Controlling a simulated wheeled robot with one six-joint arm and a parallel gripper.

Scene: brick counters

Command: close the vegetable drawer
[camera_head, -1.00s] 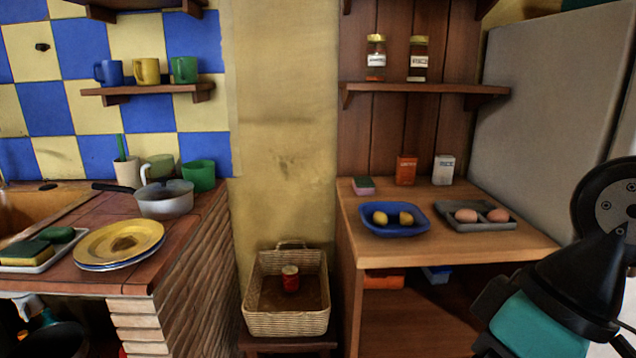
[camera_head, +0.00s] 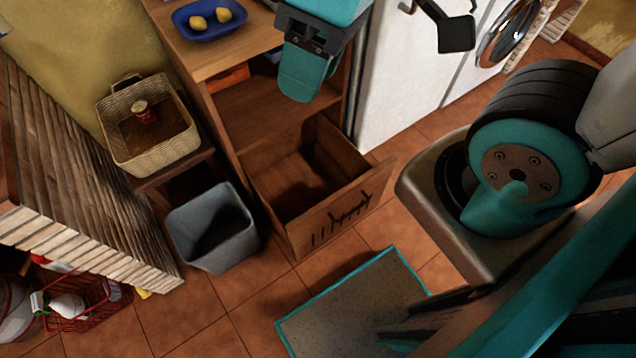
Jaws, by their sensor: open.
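The wooden vegetable drawer (camera_head: 349,217) stands pulled out, low in the wooden counter unit, in the head view. Its front has dark carved-looking marks, and its inside (camera_head: 305,180) looks empty where it shows. The part of my arm that seems to be my gripper (camera_head: 303,84) shows at the top, teal and black, above and behind the drawer in the picture. It is apart from the drawer front and holds nothing visible. Its upper part is cut off by the picture edge, and the gap between its fingers is not clear.
A grey bin (camera_head: 213,228) stands close left of the drawer. A wicker basket (camera_head: 150,125) sits on a small stand. A teal-edged mat (camera_head: 355,305) lies in front. A white appliance (camera_head: 405,85) stands right. Tiled floor between drawer and mat is clear.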

